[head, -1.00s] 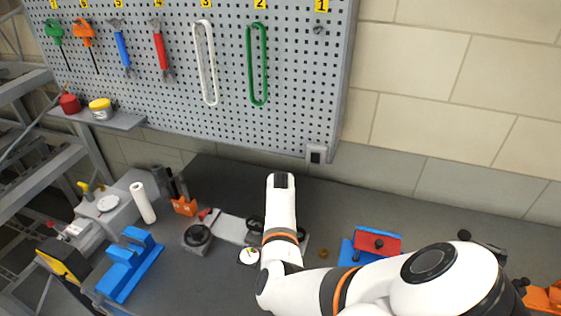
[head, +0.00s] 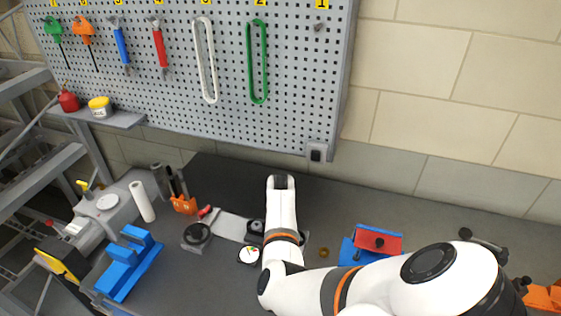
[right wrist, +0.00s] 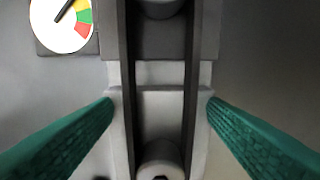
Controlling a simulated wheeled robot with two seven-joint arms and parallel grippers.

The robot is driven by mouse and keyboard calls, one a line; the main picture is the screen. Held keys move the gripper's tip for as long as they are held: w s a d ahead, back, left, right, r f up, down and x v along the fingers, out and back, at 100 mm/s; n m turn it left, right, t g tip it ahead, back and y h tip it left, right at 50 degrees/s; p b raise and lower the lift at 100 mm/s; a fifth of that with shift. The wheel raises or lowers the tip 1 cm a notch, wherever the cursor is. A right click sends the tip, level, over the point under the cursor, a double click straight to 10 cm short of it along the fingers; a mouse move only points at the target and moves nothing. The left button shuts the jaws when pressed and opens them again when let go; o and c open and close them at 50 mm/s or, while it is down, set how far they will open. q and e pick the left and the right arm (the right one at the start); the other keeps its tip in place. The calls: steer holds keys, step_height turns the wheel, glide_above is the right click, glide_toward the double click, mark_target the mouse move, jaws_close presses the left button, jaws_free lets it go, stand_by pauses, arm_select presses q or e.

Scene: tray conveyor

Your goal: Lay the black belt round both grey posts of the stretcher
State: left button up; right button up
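In the right wrist view the black belt (right wrist: 128,80) shows as two dark, roughly parallel strands. They pass on either side of the near grey post (right wrist: 158,158) and the far grey post (right wrist: 160,8). Both belt ends are out of frame there. The stretcher (right wrist: 116,135) lies beneath; in the head view its light plate (head: 234,226) shows left of my right arm. My right gripper (right wrist: 159,108) is open, its green fingers outside the strands with gaps visible. In the head view my arm hides this gripper and most of the belt. My left gripper is out of view.
A round dial gauge (head: 249,255) sits beside the stretcher. A blue stand (head: 130,265) is at left, a red-and-blue fixture (head: 376,241) right of my arm. The pegboard (head: 200,110) holds tools and white and green loops; its rightmost hook (head: 319,28) is empty.

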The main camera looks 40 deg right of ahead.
step_height(320, 180, up, 12)
steer(key=b, duration=0.1)
steer(key=shift+b, duration=0.4)
stand_by(0.8)
